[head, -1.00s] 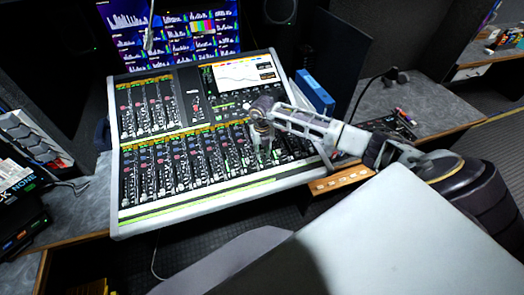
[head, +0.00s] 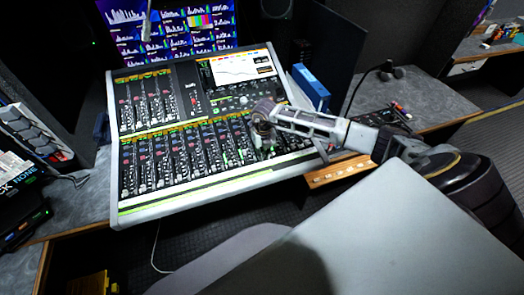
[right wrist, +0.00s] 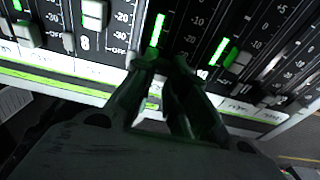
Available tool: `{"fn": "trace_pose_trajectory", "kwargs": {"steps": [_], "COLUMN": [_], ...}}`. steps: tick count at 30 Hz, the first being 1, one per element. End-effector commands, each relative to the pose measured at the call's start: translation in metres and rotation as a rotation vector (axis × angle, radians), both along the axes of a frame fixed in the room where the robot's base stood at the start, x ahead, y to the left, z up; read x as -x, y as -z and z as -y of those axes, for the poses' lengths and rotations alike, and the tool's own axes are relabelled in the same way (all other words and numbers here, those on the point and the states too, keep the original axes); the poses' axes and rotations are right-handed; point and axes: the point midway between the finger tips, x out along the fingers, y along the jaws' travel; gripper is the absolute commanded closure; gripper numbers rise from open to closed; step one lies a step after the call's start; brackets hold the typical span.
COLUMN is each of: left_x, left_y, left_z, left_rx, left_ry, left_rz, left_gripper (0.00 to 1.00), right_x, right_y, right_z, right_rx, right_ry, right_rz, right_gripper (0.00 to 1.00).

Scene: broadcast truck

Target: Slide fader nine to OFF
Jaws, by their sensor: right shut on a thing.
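The mixing console (head: 215,184) stands on the desk, with a row of channel faders along its lower half. My right gripper (head: 260,140) reaches in from the right and is low over the right part of this row. In the right wrist view my right gripper (right wrist: 162,62) is shut at the strip right of the one marked 8, beside a lit green meter (right wrist: 157,30). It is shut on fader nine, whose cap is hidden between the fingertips. The white cap of fader eight (right wrist: 95,13) shows to its left. My left gripper is not in view.
Another light fader cap (right wrist: 240,60) sits just right of the fingers. The console's front edge (head: 215,190) lies close below the fader row. Blue binders (head: 310,88) stand right of the console, and a bank of screens (head: 170,30) is behind it.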

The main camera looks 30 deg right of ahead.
Motion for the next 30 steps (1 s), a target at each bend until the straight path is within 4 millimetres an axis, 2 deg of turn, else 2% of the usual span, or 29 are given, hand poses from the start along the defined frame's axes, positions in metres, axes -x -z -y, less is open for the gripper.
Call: {"fn": "trace_pose_trajectory", "kwargs": {"steps": [3, 7, 8, 12, 20, 24, 30], "left_x": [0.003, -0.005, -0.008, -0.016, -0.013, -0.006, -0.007], "left_y": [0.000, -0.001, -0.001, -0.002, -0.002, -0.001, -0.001], "left_z": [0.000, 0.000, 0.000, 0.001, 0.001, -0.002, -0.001], "left_rx": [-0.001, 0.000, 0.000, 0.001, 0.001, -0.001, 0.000], "left_ry": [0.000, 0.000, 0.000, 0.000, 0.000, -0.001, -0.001], "left_rz": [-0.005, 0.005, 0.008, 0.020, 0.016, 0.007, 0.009], "left_gripper": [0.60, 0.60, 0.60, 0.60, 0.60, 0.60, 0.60], "right_x": [0.005, 0.005, 0.005, 0.005, 0.003, 0.003, 0.002], "right_y": [0.001, 0.002, 0.002, 0.002, 0.001, 0.000, -0.006], "right_z": [-0.002, -0.002, -0.002, -0.002, -0.002, -0.001, -0.001], "right_rx": [-0.002, -0.002, -0.002, -0.001, -0.002, -0.001, -0.001], "right_ry": [-0.003, -0.003, -0.003, -0.003, -0.002, -0.002, -0.002], "right_rz": [-0.016, -0.016, -0.016, -0.014, -0.011, -0.010, -0.009], "right_gripper": [1.00, 1.00, 0.83, 0.65, 0.64, 0.64, 0.64]}}
